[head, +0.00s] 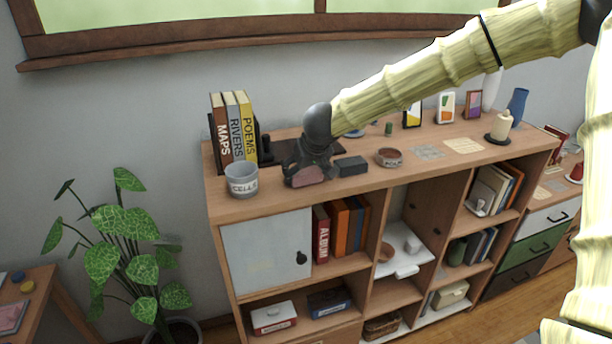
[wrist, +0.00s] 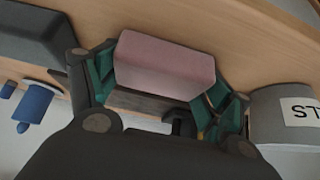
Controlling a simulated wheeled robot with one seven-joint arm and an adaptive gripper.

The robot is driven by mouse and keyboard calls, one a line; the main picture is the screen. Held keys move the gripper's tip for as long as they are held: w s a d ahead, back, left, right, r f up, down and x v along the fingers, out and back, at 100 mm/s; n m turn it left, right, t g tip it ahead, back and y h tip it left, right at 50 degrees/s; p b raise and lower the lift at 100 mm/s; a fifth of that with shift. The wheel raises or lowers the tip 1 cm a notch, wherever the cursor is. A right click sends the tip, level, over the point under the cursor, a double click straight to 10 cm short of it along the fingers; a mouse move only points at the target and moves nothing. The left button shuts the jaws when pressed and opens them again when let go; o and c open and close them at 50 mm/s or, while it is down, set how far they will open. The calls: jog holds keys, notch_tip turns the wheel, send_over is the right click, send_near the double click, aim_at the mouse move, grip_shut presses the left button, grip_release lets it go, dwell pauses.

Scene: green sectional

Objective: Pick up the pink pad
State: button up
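The pink pad (head: 307,176) is a small block at the front of the bookcase top in the head view. In the wrist view the pink pad (wrist: 164,65) lies between my fingertips. My gripper (head: 308,168) reaches down over it, and its teal-lined fingers (wrist: 160,85) meet the pad's left and right sides. The gripper looks shut on the pad. The pad is at or very close to the wooden top; I cannot tell whether there is a gap under it.
A dark grey block (head: 351,166) stands just right of the pad. A grey labelled cup (head: 242,180) is to the left, with upright books (head: 232,128) behind it. A round reddish dish (head: 389,157) sits further right. The bookcase's front edge is near.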

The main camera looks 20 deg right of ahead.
aim_at(305, 170)
jog(key=shift+r, duration=0.15)
jog(key=shift+c, duration=0.4)
jog(key=shift+w+r, duration=0.1)
jog(key=shift+r, duration=0.15)
notch_tip(305, 170, up, 3)
jog(key=shift+f+b, duration=0.1)
jog(key=shift+b, duration=0.25)
jog(key=s+a+b, duration=0.2)
jog(key=s, duration=0.6)
jog(key=s+a+r+b, duration=0.1)
jog(key=s, duration=0.6)
jog(key=shift+s+a+r+b, duration=0.25)
jog(key=shift+s+a+b, duration=0.1)
jog(key=shift+s+a, duration=0.05)
